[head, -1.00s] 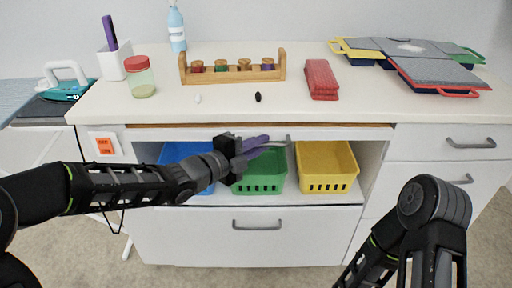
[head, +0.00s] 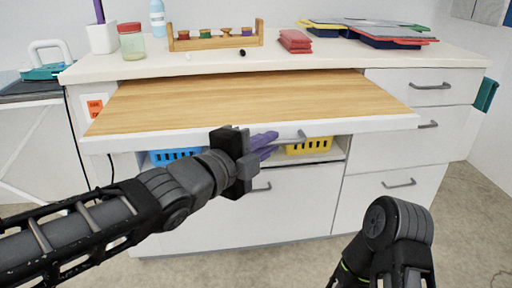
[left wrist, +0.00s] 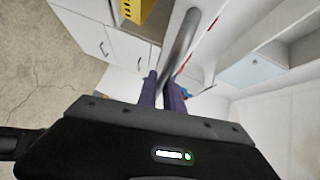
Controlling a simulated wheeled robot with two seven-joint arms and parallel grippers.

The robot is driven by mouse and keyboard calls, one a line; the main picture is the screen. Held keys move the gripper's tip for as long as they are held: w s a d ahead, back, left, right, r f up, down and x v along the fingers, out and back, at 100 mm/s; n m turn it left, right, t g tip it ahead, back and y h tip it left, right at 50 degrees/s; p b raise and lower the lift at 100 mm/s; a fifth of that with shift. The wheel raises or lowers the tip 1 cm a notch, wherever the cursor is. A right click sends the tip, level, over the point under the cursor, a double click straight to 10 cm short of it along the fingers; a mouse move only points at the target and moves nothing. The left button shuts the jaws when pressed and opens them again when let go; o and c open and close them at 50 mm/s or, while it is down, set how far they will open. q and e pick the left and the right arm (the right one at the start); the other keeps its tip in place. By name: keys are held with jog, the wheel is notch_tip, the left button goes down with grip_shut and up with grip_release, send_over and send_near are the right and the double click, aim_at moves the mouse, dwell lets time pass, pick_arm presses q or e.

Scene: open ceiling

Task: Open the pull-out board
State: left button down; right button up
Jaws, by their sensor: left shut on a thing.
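The pull-out board (head: 240,96) has a wooden top and a white front edge. It sticks well out from under the white counter, over the open shelf. A grey bar handle (head: 290,139) is on its front. My left gripper (head: 268,143) has purple fingers and is shut on the handle. In the left wrist view the handle (left wrist: 180,48) runs up from between the fingers (left wrist: 162,95). My right arm shows at the lower right, but its gripper is out of the picture.
Below the board are a blue basket (head: 175,156) and a yellow basket (head: 309,146). On the counter (head: 90,68) stand a spool rack (head: 215,40), a red-lidded jar (head: 131,42) and red cloths (head: 295,41). Drawers are at the right. The floor in front is clear.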

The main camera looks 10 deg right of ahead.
pick_arm(q)
jog(key=shift+s+f+b, duration=0.1)
jog(key=shift+s+b, duration=0.25)
jog(key=shift+s, duration=1.3)
jog(key=c, duration=1.5)
grip_release()
jog(key=p+v, duration=0.6)
jog(key=v, duration=0.2)
